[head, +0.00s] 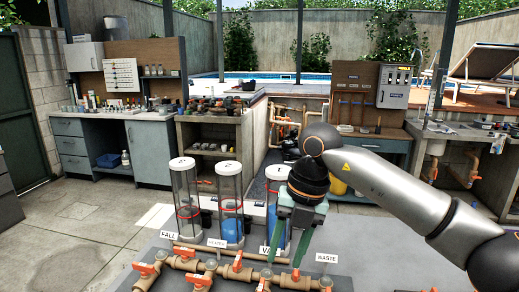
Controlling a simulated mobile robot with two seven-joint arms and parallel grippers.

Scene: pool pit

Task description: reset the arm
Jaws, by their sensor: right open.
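My right arm comes in from the right, and its gripper (286,258) points down with its two green fingers apart and nothing seen between them. The fingers hang in front of the third clear cylinder (276,178) and partly cover it and the label behind them. Their tips are near the pipe assembly (190,272); I cannot tell whether they touch it. My left gripper is not in view.
Clear cylinders (184,195) and (229,190) stand behind the orange-handled valves (147,268). Labels include FALL (168,236) and WASTE (326,258). Cabinets (150,150) line the back left; a sink counter (455,132) stands right. Paving at left (70,230) is clear.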

